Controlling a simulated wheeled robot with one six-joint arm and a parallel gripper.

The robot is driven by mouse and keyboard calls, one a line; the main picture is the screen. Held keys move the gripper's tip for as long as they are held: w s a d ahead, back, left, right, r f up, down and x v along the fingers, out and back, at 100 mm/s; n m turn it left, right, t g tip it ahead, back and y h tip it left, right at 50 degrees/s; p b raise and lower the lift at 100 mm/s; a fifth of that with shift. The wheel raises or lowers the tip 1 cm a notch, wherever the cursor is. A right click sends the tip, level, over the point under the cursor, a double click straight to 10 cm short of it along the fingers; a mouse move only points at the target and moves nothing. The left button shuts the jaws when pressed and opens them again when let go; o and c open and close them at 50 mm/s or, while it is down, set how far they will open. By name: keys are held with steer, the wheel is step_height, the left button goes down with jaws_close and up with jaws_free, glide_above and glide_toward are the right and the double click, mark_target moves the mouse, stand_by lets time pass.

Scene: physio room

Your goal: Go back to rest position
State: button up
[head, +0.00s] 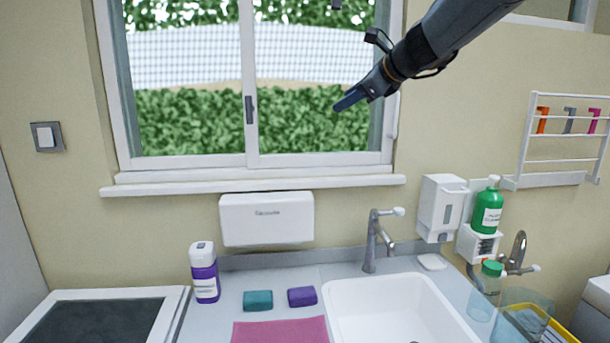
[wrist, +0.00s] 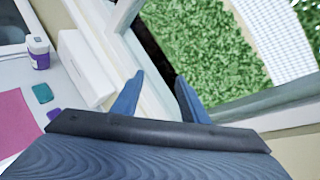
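My gripper (head: 350,99) is raised in front of the window's right pane, well above the counter and sink. In the wrist view its two blue fingers (wrist: 158,95) stand apart with nothing between them. My dark grey arm comes in from the top right of the head view. No held object shows in either view.
The window (head: 247,165) and its sill are behind my gripper. A wall rack (head: 560,170) is at right.

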steer(key=s+d+f+n+g+h+b, duration=0.1)
steer(key=s+f+n, duration=0.4)
steer(key=f, duration=0.8)
steer(key=s+d+f+n+g+h+b, duration=0.1)
steer(key=s+f+n+g, duration=0.3)
steer(key=s+f, duration=0.7)
steer(key=s+d+f+n+g+h+b, duration=0.2)
steer(key=s+f+n, duration=0.5)
steer(key=f, duration=0.8)
steer(key=shift+s+d+g+h, duration=0.3)
steer(key=shift+s+d+h, duration=0.45)
steer(key=shift+s, duration=0.35)
steer(key=s+d+f+n, duration=0.1)
steer(key=s+f+n, duration=0.1)
steer(key=s, duration=0.1)
steer(key=s+f+n+g+h, duration=0.1)
steer(key=s+f+n, duration=0.1)
steer(key=s, duration=0.2)
steer(key=s+d+f+n+b, duration=0.1)
steer(key=s+f+n, duration=0.1)
steer(key=s+f, duration=0.1)
steer(key=shift+s+d+f+n+g, duration=0.1)
steer(key=shift+s+d+n+g, duration=0.2)
steer(key=shift+g, duration=0.1)
steer(key=shift+c, duration=0.2)
